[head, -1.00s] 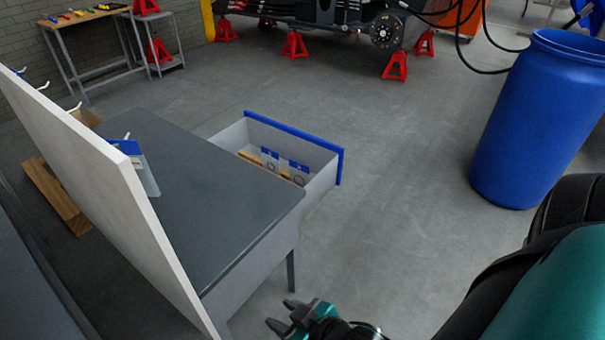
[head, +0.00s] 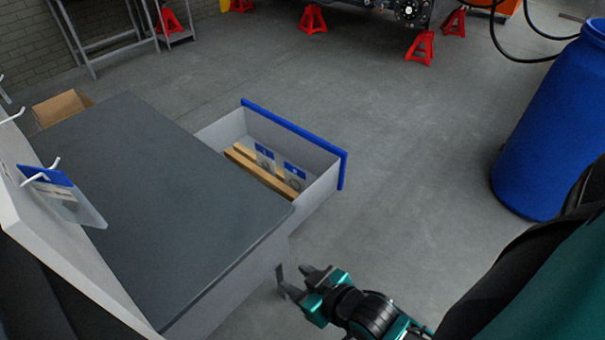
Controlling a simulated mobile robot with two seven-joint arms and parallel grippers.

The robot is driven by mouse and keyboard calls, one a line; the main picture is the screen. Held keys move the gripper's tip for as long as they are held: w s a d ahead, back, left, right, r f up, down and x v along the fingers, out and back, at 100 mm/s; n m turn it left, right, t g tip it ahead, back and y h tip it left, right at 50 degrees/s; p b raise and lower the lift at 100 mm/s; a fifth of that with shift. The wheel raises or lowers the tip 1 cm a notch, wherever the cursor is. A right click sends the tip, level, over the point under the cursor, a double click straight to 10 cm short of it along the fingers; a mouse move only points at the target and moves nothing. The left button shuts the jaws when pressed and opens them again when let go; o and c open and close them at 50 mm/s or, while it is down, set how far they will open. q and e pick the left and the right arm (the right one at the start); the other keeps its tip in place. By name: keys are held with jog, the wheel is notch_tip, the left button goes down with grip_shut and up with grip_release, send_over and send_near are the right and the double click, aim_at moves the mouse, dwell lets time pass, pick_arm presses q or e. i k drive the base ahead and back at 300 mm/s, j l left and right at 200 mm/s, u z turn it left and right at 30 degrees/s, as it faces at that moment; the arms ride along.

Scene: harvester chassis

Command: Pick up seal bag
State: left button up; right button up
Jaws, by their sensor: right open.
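Two small clear bags with blue tops, the left bag (head: 265,158) and the right bag (head: 293,176), stand in the open drawer (head: 318,190) of the grey workbench (head: 170,190). Each seems to hold a ring-shaped seal, too small to tell surely. Another clear bag with a blue header (head: 66,200) hangs from a hook on the white panel at left. My right gripper (head: 292,271) is open and empty, in front of the bench's near right corner, apart from the drawer and bags. My left gripper is out of view.
Wooden strips (head: 243,165) lie in the drawer by the bags. The white panel (head: 50,250) rises along the bench's left side. A blue barrel (head: 550,130) stands at right. Red jack stands (head: 420,47) are at the back. The floor between drawer and barrel is clear.

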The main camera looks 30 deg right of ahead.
aim_at(297, 182)
jog(key=i+l, duration=0.15)
jog(key=l, duration=0.2)
jog(key=i+l, duration=0.1)
jog(key=l, duration=0.3)
jog(key=i+l, duration=0.15)
jog(key=l, duration=0.2)
jog(key=i+l, duration=0.15)
jog(key=l, duration=0.2)
jog(key=i+l, duration=0.15)
jog(key=l, duration=0.25)
